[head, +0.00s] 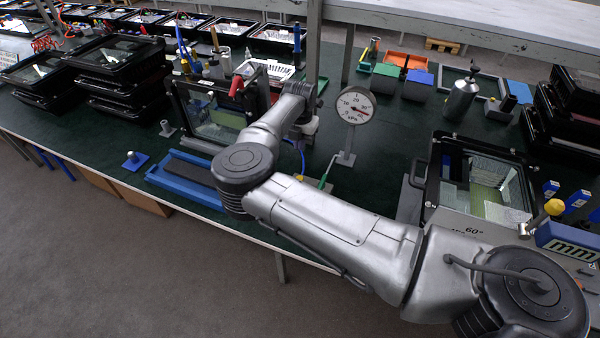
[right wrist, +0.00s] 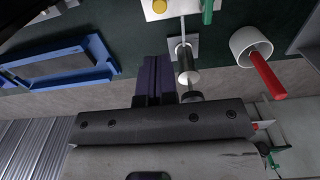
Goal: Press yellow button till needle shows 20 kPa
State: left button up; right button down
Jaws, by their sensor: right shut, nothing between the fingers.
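The gauge (head: 356,105) is a round white kPa dial on a grey stand, right of my right gripper in the head view. Its red needle points to the lower right; the small numbers are hard to read. The yellow button (right wrist: 159,6) sits on a white plate at the top edge of the right wrist view. A small yellow spot, apparently it, shows in the head view (head: 300,178), partly hidden by my arm. My right gripper (right wrist: 154,62) is shut and empty, its dark purple fingers apart from the button in the picture. My left gripper is out of view.
A blue tray (head: 185,180) lies left of my right arm. A green handle (head: 328,172) stands below the gauge. A glass-fronted black housing (head: 478,190) is at the right. In the wrist view, a white cup (right wrist: 250,46) holds a red-handled object. Green mat beyond the gauge is partly clear.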

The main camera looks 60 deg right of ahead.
jog(key=shift+f, duration=0.1)
notch_tip(320, 180, down, 12)
jog(key=shift+r+b, duration=0.15)
jog(key=shift+b, duration=0.45)
jog(key=shift+f, duration=1.05)
